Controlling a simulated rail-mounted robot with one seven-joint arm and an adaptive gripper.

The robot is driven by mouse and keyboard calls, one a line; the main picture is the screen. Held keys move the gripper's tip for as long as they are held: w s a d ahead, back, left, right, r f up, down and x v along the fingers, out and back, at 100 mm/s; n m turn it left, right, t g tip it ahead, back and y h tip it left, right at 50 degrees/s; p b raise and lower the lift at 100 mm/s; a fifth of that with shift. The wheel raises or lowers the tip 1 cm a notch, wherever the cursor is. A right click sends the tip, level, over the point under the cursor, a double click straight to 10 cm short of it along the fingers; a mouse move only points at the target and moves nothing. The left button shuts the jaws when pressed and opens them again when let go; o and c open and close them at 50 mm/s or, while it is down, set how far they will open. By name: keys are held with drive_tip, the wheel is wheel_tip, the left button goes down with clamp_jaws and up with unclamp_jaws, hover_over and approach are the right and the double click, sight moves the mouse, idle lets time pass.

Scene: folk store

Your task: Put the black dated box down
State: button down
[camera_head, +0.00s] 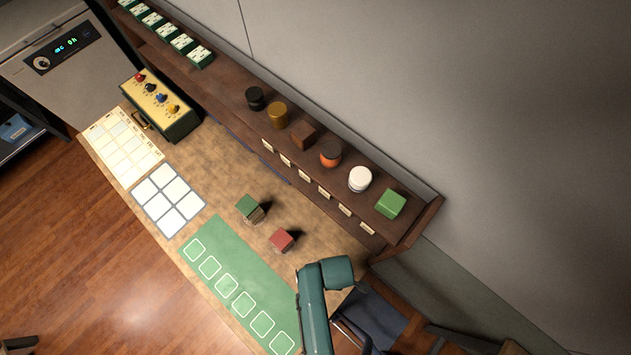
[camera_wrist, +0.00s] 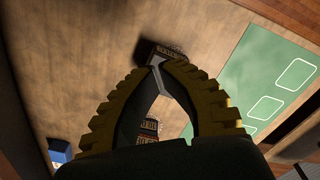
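A small dark box with a pale printed label (camera_wrist: 160,50) shows at the top middle of the wrist view, right at my fingertips. My gripper (camera_wrist: 161,66) has its two yellow ribbed fingers drawn close together at the tips. The tips overlap the near edge of the box. I cannot tell whether they grip it or only stand in front of it. A narrow grey strip shows between the fingers. In the head view my teal arm covers the gripper and this box. The date on the label is too small to read.
A green mat (camera_head: 229,284) with outlined slots lies along the table's front. A shelf (camera_head: 345,205) with jars and boxes runs along the back. Bare tabletop lies left of the green-topped box.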

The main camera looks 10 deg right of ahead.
drive_tip(key=s+d+r+m, duration=0.1)
drive_tip(key=s+d+m, duration=0.15)
drive_tip(key=d, duration=0.25)
wheel_tip(320, 180, down, 10)
drive_tip(key=b, duration=0.9)
drive_tip(key=shift+f, duration=0.25)
drive_tip(key=shift+w+a+r, duration=0.2)
drive_tip(key=shift+w+a, duration=0.2)
drive_tip(key=shift+a, duration=0.25)
drive_tip(key=shift+w+a+r, duration=0.2)
drive_tip(key=shift+w+a, duration=0.2)
drive_tip(key=shift+a, duration=0.2)
drive_tip(key=shift+w+a+r, duration=0.15)
drive_tip(key=shift+w+a, duration=0.1)
drive_tip(key=shift+a, duration=0.25)
